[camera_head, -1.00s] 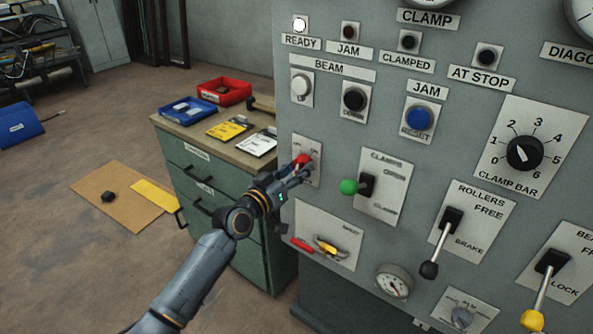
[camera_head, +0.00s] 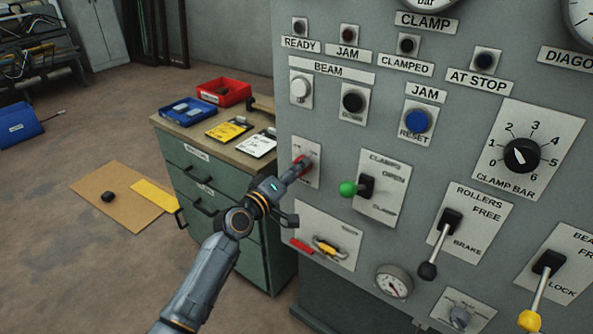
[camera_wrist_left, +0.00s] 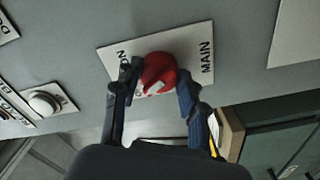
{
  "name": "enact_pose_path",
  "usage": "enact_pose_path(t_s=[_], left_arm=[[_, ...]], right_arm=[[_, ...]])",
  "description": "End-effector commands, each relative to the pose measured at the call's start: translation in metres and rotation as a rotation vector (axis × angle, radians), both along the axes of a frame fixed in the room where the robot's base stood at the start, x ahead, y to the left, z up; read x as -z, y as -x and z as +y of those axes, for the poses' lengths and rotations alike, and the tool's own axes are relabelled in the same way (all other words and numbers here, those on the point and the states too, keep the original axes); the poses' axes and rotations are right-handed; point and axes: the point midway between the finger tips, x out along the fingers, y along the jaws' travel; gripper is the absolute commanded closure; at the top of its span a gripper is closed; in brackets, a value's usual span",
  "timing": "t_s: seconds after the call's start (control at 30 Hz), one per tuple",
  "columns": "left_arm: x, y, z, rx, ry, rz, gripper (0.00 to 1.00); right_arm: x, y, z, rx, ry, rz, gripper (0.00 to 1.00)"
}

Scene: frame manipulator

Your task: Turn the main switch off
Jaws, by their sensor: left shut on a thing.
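The main switch is a red rotary knob (camera_wrist_left: 159,72) on a white plate (camera_wrist_left: 117,60) lettered "MAIN" and "ON" in the left wrist view. In the head view its plate (camera_head: 313,178) is on the grey panel, below the BEAM buttons, and the knob is mostly hidden by my gripper. My left gripper (camera_head: 300,164) reaches it from the lower left. In the left wrist view its two dark fingers (camera_wrist_left: 156,92) are on either side of the red knob, shut on it. The READY lamp (camera_head: 300,27) is dark. My right gripper is not in view.
A green-knobbed clamp lever (camera_head: 348,188) stands out just right of the switch. A green drawer cabinet (camera_head: 217,200) with trays stands left of the panel.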

Motion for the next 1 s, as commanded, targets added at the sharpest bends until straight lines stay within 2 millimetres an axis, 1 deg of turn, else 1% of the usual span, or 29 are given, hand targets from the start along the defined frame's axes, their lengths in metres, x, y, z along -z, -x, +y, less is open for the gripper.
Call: enact_pose_path(t_s=[0.57,0.6,0.67,0.7,1.0], left_arm=[[0.0009,0.0001,0.0,0.0,0.025,0.02,0.9],[0.0009,0.0001,0.0,0.0,0.025,0.02,0.5],[0.0007,0.0001,0.0,0.0,0.024,0.019,0.38],[0.0007,0.0001,0.0,0.0,0.024,0.019,0.36],[0.0005,0.0007,0.0007,-0.001,0.024,0.018,0.36]], right_arm=[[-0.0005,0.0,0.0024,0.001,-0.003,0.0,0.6],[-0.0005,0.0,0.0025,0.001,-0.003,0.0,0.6],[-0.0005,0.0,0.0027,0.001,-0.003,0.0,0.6],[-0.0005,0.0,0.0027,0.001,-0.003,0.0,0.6],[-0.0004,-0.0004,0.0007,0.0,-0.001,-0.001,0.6]])
